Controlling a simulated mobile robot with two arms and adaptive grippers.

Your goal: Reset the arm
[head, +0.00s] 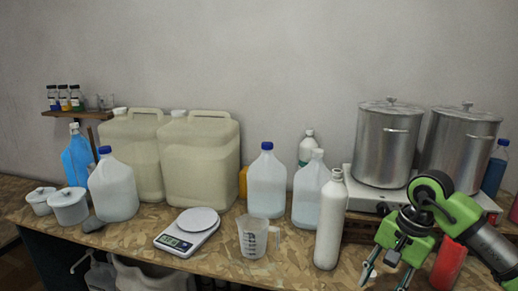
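My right gripper (384,279) is in the lower right of the head view, on a green and black arm that comes in from the right. Its two fingers point down and are apart, with nothing seen between them. It is in front of the wooden worktop (120,240), to the right of a white bottle (331,225). My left arm and gripper are not in view.
A scale (187,238) and measuring jug (253,238) stand near the front edge. Large beige drums (200,160) and a blue-capped jug (267,185) stand behind. Two metal pots (388,145) are at right, and a red object (448,265) is close to my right arm.

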